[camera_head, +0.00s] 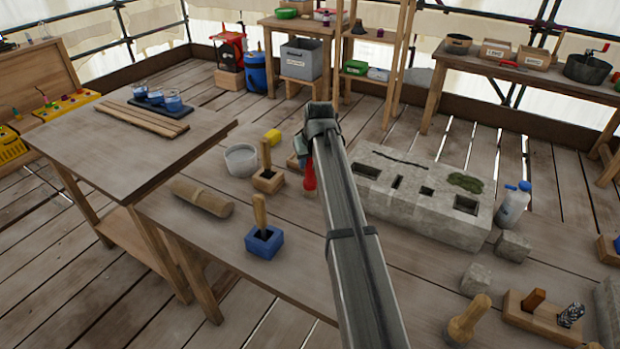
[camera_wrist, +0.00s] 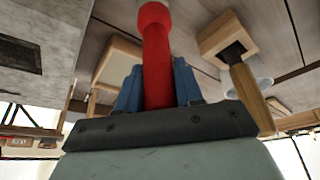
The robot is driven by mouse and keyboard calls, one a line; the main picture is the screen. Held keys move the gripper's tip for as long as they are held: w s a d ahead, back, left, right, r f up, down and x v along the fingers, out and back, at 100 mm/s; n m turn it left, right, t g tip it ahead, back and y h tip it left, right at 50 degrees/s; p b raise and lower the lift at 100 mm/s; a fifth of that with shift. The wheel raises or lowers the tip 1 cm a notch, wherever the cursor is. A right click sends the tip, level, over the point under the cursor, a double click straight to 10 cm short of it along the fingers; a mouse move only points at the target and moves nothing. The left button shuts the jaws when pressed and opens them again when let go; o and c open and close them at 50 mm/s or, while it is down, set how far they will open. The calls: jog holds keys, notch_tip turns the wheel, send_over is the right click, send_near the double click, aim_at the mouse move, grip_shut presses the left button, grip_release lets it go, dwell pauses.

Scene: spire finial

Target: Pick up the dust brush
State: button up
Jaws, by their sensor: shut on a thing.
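My gripper (camera_head: 305,152) is above the workbench, beside the stone block. It is shut on a red-handled tool (camera_head: 309,176). In the wrist view, the red handle (camera_wrist: 156,60) stands between the two blue fingers of my gripper (camera_wrist: 158,88). The tool's working end is hidden, so I cannot tell from its shape whether it is the dust brush. A wooden-handled tool (camera_head: 265,153) stands in a wooden holder (camera_head: 268,181) to the left. Another wooden-handled tool (camera_head: 259,211) stands in a blue holder (camera_head: 264,243).
A stone block (camera_head: 420,195) with several square holes lies to the right. A grey bucket (camera_head: 241,160), a wooden log (camera_head: 201,198) and a yellow block (camera_head: 273,136) are on the left. A spray bottle (camera_head: 513,205) and a round wooden-handled tool (camera_head: 467,321) are right.

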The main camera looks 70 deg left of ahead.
grip_shut()
